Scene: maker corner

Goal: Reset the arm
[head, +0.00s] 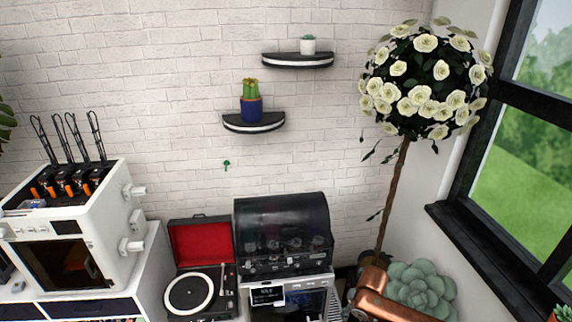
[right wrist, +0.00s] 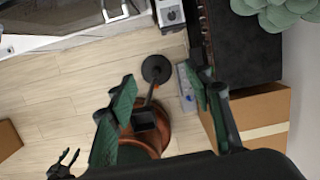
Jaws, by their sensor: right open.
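My right gripper (right wrist: 160,80) shows in the right wrist view. Its two dark green fingers are wide apart with nothing between them, and it hangs above the floor. A copper-coloured part at the lower right of the head view looks like my own right arm; its fingers cannot be made out there. A small dark two-pronged shape at the lower left of the right wrist view looks like my left gripper (right wrist: 65,162), with its prongs apart and nothing between them. No left arm shows in the head view.
A white machine (head: 75,225), a record player (head: 195,290) and a dark-lidded machine (head: 285,235) line the wall. A rose tree (head: 395,190), a succulent (head: 420,287) and the window (head: 530,150) are at right. A cardboard box (right wrist: 262,108) stands beside the right finger.

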